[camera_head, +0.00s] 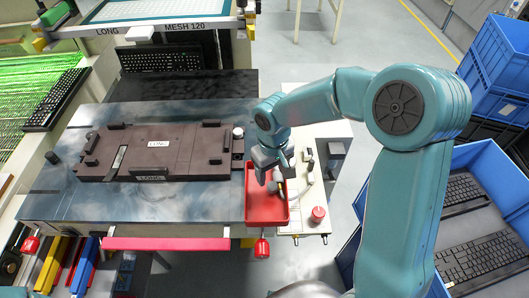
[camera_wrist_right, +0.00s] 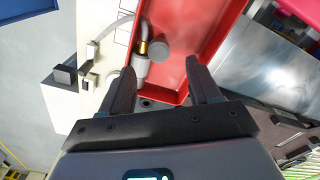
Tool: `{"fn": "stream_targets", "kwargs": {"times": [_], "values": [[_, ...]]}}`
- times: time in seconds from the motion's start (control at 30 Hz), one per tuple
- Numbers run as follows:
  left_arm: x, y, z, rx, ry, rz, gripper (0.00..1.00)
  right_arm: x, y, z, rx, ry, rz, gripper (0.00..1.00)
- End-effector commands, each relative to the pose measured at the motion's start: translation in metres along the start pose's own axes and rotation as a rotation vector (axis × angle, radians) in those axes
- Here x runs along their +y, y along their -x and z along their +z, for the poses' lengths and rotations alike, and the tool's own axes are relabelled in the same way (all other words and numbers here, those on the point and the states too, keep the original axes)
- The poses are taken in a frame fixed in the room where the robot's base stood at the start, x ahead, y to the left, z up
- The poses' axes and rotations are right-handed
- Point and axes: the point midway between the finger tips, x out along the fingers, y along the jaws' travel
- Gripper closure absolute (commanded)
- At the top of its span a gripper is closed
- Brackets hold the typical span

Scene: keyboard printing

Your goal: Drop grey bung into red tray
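The red tray (camera_head: 266,212) lies at the right end of the work table, and its inside shows in the wrist view (camera_wrist_right: 205,35). A round grey piece that looks like the grey bung (camera_wrist_right: 159,48) shows there at the tray's edge, beside a grey and brass fitting (camera_wrist_right: 142,66). I cannot tell whether it rests on the tray floor. My right gripper (camera_head: 270,178) is over the tray. In the wrist view its fingers (camera_wrist_right: 161,80) are wide apart with nothing held between them. My left gripper is not in view.
A dark fixture (camera_head: 150,160) lies on the table left of the tray. A white board (camera_head: 310,190) with small parts and a red knob (camera_head: 318,214) adjoins the tray's right side. Blue crates (camera_head: 462,160) stand at the far right, one holding keyboards.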

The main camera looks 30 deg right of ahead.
Motion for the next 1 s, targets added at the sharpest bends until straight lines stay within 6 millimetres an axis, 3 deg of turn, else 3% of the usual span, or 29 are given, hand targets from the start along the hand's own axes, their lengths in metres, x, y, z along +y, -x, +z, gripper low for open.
{"fn": "stream_targets", "kwargs": {"times": [0.27,0.37,0.7,0.9,1.0], "values": [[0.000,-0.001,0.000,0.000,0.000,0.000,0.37,0.000,0.008,-0.001,0.004,0.001,0.001,0.38],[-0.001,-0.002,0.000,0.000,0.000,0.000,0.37,0.000,0.025,-0.001,0.006,0.000,0.001,0.38],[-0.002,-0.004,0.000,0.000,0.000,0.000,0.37,-0.001,0.115,-0.002,0.006,0.001,0.000,0.38],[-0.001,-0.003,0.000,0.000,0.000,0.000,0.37,-0.001,0.151,-0.002,0.003,0.000,0.000,0.38],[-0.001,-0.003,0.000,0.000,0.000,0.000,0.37,-0.001,0.159,-0.001,0.000,0.001,0.000,0.38]]}}
